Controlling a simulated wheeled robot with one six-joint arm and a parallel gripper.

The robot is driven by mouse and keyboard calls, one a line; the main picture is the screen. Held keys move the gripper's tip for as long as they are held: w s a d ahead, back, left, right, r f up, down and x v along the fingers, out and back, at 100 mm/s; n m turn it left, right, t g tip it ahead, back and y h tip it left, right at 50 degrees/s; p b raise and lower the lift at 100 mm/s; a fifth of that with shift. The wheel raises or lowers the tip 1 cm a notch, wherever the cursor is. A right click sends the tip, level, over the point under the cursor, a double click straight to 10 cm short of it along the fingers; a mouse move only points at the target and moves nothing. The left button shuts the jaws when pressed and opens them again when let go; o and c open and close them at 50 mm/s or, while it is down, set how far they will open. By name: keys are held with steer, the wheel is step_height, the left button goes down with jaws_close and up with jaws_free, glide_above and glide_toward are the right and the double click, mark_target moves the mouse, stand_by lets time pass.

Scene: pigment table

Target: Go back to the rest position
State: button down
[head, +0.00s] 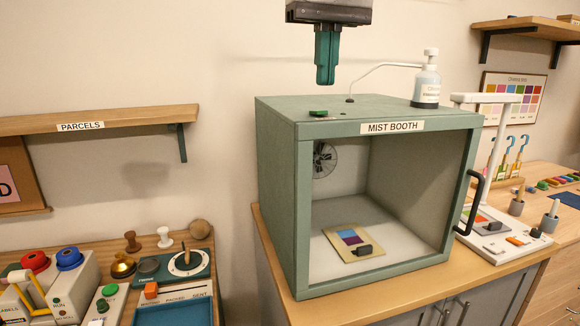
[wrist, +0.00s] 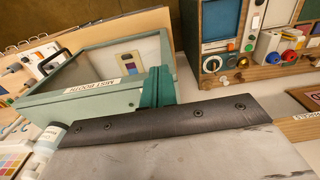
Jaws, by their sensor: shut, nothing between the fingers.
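My gripper (head: 325,77) hangs at the top middle of the head view, its green fingers pointing down and shut with nothing between them. It is above the green mist booth (head: 275,198) and apart from its top. In the wrist view the fingers (wrist: 157,86) show in front of the booth (wrist: 60,104). The booth's front is open, and a card with coloured patches (head: 345,239) and a small black block lies on its floor.
A bottle with a pump (head: 427,88) stands on the booth top, with a thin tube running left from it. A shelf labelled PARCELS (head: 100,120) is on the left wall. Below it are several knobs and buttons and a blue tray (head: 175,312). A white stand (head: 490,98) is at right.

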steer(key=s+d+f+m, duration=0.1)
steer(key=s+d+f, duration=0.6)
steer(key=f, duration=0.3)
steer(key=s+d+f+m, duration=0.1)
steer(key=s+d+f, duration=0.5)
steer(key=f, duration=0.3)
steer(key=s+d+f+m+t, duration=0.1)
steer(key=s+d+f, duration=0.6)
steer(key=f, duration=0.3)
steer(key=shift+s+d+f+m, duration=0.3)
steer(key=shift+s+d+f, duration=0.05)
steer(key=shift+d, duration=0.2)
